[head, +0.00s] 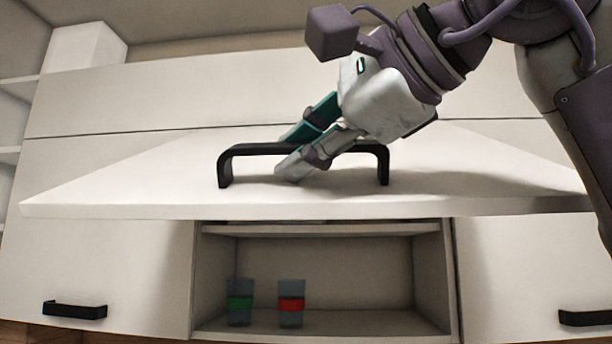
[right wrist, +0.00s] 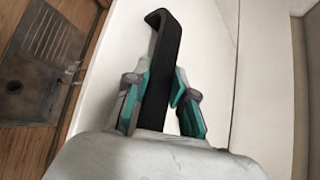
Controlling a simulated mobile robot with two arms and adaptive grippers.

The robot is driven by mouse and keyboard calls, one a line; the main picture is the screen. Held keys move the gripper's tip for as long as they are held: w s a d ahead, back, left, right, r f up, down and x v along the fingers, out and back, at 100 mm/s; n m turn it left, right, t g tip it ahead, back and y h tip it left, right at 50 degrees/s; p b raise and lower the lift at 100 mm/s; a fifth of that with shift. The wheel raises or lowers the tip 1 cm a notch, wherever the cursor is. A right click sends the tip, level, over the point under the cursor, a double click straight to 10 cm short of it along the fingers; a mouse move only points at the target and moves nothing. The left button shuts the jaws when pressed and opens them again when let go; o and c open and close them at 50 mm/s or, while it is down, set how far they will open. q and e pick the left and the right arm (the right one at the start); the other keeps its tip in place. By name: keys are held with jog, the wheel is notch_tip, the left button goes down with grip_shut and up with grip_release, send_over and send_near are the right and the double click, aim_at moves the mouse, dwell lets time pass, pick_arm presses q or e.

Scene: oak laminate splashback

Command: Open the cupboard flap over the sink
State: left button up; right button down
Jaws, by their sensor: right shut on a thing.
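The white cupboard flap (head: 130,180) is swung up and out, tilted toward me, with the cupboard's inside showing below its edge. It also shows in the right wrist view (right wrist: 112,70). Its black bar handle (head: 375,150) stands on the flap's face. My right gripper (head: 295,152) is shut on the handle, with one finger on each side of the bar. In the right wrist view the handle (right wrist: 163,60) runs between the teal-edged fingers (right wrist: 160,105). My left gripper is in neither view. The sink (right wrist: 30,75) shows at the left of the right wrist view.
Inside the open cupboard (head: 340,270) stand a glass with a green band (head: 240,303) and one with a red band (head: 291,304). Closed doors with black handles flank it on the left (head: 75,310) and right (head: 585,318). A white box (head: 80,50) sits at the upper left.

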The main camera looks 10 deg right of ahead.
jog(key=shift+s+a+r, duration=0.15)
jog(key=shift+s+r, duration=0.2)
jog(key=shift+r, duration=0.3)
jog(key=c, duration=1.2)
grip_release()
jog(key=shift+o, duration=1.2)
jog(key=shift+s, duration=0.1)
jog(key=shift+s+d+r, duration=0.15)
jog(key=shift+s+d, duration=0.05)
jog(key=shift+s, duration=0.05)
jog(key=v, duration=1.1)
jog(key=shift+s, duration=0.2)
